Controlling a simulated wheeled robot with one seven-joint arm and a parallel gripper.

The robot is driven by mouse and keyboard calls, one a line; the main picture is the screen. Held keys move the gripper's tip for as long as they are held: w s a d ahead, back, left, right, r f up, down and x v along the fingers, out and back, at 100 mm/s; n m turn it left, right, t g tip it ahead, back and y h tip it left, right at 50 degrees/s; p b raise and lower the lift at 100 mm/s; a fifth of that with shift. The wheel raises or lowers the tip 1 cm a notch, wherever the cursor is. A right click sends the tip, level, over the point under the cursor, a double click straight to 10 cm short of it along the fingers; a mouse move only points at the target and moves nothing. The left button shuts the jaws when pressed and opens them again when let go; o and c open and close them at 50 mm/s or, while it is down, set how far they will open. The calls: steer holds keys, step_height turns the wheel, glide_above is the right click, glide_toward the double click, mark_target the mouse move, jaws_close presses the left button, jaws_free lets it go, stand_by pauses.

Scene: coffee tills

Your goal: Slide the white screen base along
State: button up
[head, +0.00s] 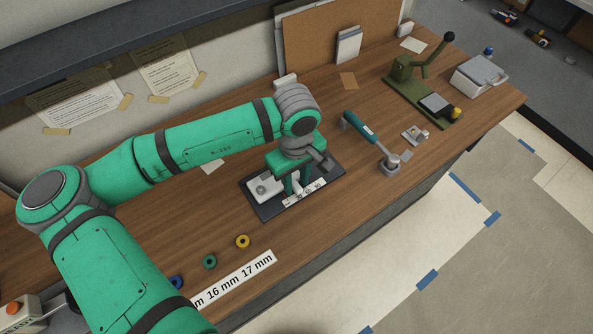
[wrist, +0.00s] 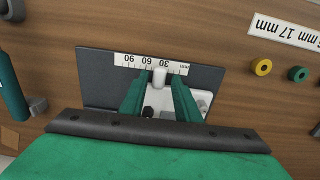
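The white screen base (head: 260,197) lies on a dark plate (head: 268,213) on the bench, left of my gripper in the head view. It has a round grey mark on top. In the wrist view the base (wrist: 203,98) shows between and to the right of my fingers. A white upright piece (wrist: 160,76) stands between the fingertips, beside a scale strip (wrist: 139,61) marked 30, 60, 90. My gripper (head: 296,187) points down over the plate. In the wrist view the gripper (wrist: 159,82) is open, its green fingers on either side of the upright piece with small gaps. The fingers hide part of the base.
Yellow (head: 242,241), green (head: 209,261) and blue rings (head: 176,282) lie near a millimetre label strip (head: 237,279). A green lever press (head: 405,70) stands farther right.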

steer(key=shift+f, duration=0.65)
steer(key=shift+s+d, duration=0.1)
steer(key=shift+d, duration=0.15)
jaws_close()
steer(key=shift+d, duration=0.1)
steer(key=shift+w+d, duration=0.75)
steer(key=shift+d, duration=0.35)
steer(key=shift+o, duration=1.2)
jaws_free()
steer(key=shift+r, duration=0.1)
